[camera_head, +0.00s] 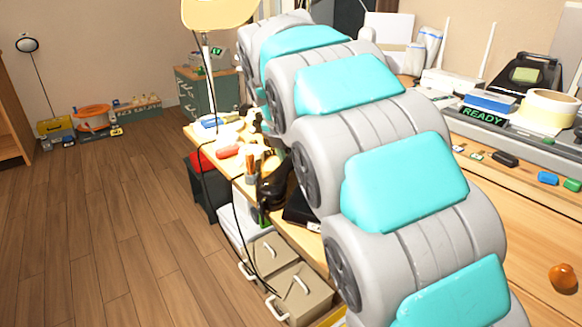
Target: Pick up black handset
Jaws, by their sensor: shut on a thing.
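My grey and turquoise arm runs through the middle of the camera_head view and covers much of the workbench. My gripper is not visible; the arm hides its far end. I cannot make out a black handset for certain. A flat black object (299,213) lies at the bench's left edge, partly hidden behind my arm. A dark upright shape (272,188) stands beside it, too small and covered to identify. A black device with a pale green patch (524,74) stands at the back right of the bench.
The wooden workbench (492,190) holds a READY display (483,116), a tape roll (550,107), several small coloured blocks and an orange knob-like object (563,277). A lamp (218,14) rises at the left. Beige drawers (300,290) stand below.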

